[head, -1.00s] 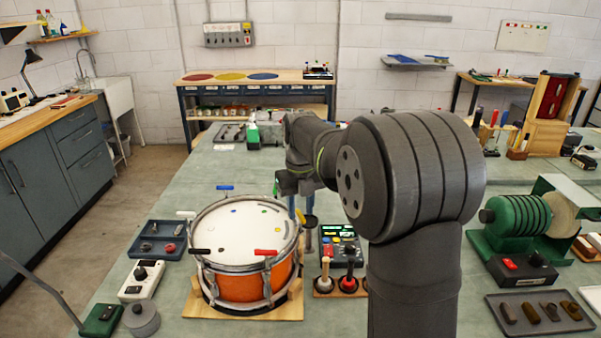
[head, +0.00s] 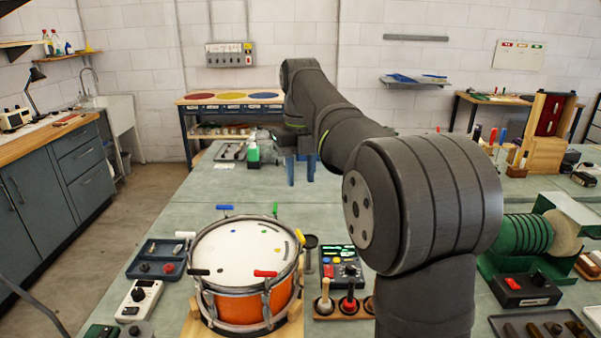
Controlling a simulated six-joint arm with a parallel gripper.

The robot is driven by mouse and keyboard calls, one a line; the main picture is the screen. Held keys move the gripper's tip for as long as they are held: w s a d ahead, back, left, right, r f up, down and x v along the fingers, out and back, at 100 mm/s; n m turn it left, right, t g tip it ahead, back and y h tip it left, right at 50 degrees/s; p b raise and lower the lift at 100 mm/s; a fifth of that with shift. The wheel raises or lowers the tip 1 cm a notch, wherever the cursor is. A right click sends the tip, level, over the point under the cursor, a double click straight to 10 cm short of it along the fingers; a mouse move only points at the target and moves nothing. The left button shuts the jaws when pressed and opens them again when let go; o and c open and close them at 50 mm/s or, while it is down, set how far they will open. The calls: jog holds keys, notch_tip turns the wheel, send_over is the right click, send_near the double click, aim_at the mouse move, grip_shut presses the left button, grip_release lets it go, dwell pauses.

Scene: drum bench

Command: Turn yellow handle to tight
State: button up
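The orange drum (head: 252,306) stands on a wooden board in the head view, with a white head and a metal rim. Several coloured handles sit around its rim. The yellow handle (head: 300,237) is at the right side of the rim, seen small and nearly end-on. The red handle (head: 265,273) is at the front and the green handle (head: 275,209) at the back right. My gripper (head: 301,183) is beyond the drum, above the bench, with its two blue fingers apart and nothing visible between them. It is clear of the yellow handle.
A control box (head: 341,268) and a rack with plungers (head: 345,306) stand right of the drum. A dark tray (head: 157,260) and a white meter box (head: 139,298) lie left of it. The bench behind the drum is mostly clear.

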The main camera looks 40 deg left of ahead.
jog(key=m, duration=3.6)
send_near(301, 234)
notch_tip(301, 234, down, 10)
jog(key=shift+f, duration=0.15)
